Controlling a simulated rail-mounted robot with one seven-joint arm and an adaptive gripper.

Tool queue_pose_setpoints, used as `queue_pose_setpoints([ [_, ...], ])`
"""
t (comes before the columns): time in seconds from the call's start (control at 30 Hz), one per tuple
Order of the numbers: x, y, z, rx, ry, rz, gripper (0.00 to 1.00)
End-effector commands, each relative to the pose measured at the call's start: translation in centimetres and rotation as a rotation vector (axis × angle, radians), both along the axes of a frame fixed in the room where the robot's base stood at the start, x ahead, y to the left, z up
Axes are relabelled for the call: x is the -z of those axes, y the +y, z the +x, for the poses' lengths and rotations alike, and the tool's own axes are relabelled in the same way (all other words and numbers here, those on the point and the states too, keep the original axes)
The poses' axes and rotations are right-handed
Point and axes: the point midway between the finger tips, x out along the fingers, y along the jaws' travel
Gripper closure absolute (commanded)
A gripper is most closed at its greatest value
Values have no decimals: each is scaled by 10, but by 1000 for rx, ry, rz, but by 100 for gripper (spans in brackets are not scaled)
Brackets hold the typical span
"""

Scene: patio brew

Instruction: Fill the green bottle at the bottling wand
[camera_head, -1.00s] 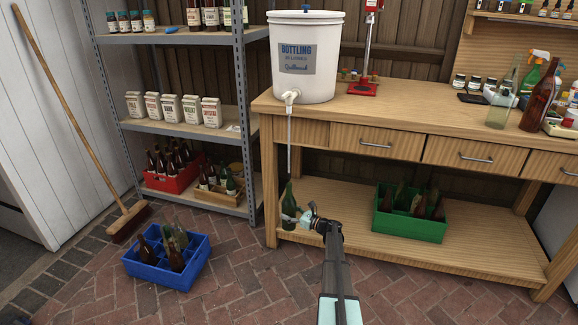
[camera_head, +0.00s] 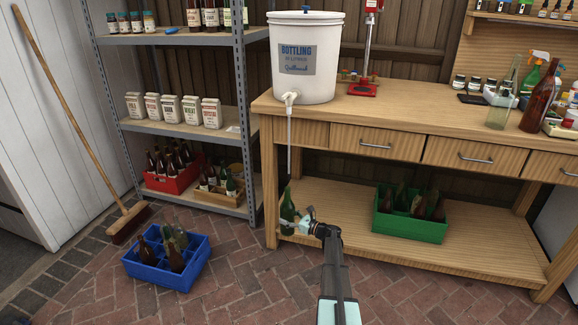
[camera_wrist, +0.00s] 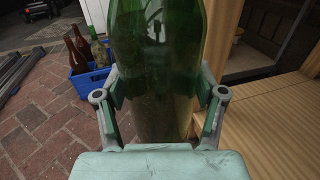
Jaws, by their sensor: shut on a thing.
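The green bottle (camera_head: 287,212) stands upright under the bottling wand (camera_head: 289,145), in front of the workbench's left leg. My gripper (camera_head: 293,222) is shut on the bottle from the right side. In the wrist view the bottle (camera_wrist: 158,70) fills the middle, with a finger pressed on each side, and its lower inside looks murky. The wand hangs from the spigot (camera_head: 290,97) of the white bottling bucket (camera_head: 325,75) on the bench. The wand's lower end meets the bottle's mouth; how far it reaches inside cannot be told.
A blue crate (camera_head: 160,276) with several bottles sits on the brick floor at left. A green crate (camera_head: 408,233) is on the bench's lower shelf (camera_head: 480,262). A metal rack (camera_head: 185,130) stands left of the bench. Open brick floor lies in front.

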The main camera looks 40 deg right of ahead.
Motion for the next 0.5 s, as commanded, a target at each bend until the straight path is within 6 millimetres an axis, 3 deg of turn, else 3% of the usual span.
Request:
queue_pose_setpoints([
  [0.5,-3,25,-17,0,-4,1,84],
])
